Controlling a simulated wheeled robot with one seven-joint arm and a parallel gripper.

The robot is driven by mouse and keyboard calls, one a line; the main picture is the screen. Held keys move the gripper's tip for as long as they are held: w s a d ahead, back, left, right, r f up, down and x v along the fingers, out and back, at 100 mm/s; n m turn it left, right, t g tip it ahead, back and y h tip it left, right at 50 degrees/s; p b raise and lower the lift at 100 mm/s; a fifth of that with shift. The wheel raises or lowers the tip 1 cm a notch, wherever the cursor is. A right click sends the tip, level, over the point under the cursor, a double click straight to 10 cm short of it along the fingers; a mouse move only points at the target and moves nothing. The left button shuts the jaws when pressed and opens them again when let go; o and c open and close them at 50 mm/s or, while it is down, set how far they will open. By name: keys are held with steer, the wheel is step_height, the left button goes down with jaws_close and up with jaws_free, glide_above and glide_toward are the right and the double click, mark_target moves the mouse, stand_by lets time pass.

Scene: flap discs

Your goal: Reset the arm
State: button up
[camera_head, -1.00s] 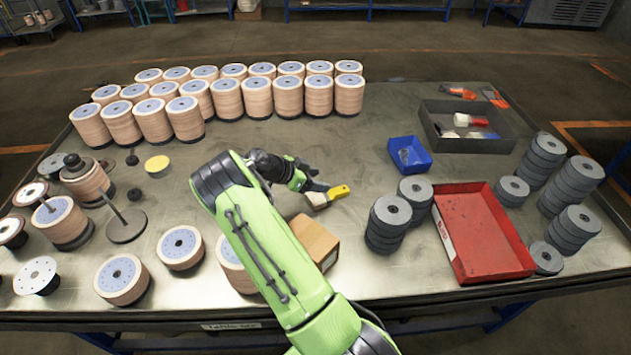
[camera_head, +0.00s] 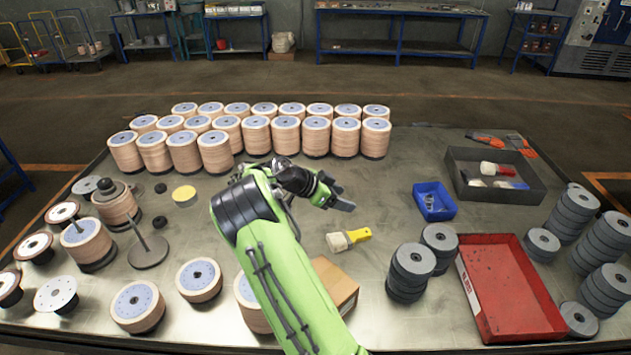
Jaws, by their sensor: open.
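My gripper (camera_head: 343,200) is at the end of my green arm, above the middle of the table. Its jaws are open and nothing shows between them. A brush with a yellow handle (camera_head: 358,235) and pale bristles lies flat on the table, below and apart from the gripper in the picture. My forearm hides part of a cardboard box (camera_head: 338,285) and part of a flap disc stack (camera_head: 250,305) behind it.
Rows of tan disc stacks (camera_head: 285,135) fill the back left. More discs and a spindle stand (camera_head: 148,252) are at left. A blue bin (camera_head: 434,201), a dark tray (camera_head: 495,177), a red tray (camera_head: 510,290) and grey disc stacks (camera_head: 411,272) occupy the right. The table centre is fairly clear.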

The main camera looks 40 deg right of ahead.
steer(key=s+a+r+n+t+y, duration=0.35)
steer(key=a+r+n, duration=0.2)
steer(key=a, duration=0.35)
steer(key=s+a+r+n+t+y, duration=0.25)
steer(key=s+a+r+n, duration=0.25)
steer(key=a+r, duration=0.3)
steer(key=s+a+n+t+y, duration=0.2)
steer(key=s+a+n+y, duration=0.1)
steer(key=s+a+n, duration=0.7)
steer(key=s+a, duration=0.4)
steer(key=shift+s+n+t+y, duration=0.35)
steer(key=shift+s+t+y, duration=0.05)
steer(key=shift+a, duration=0.1)
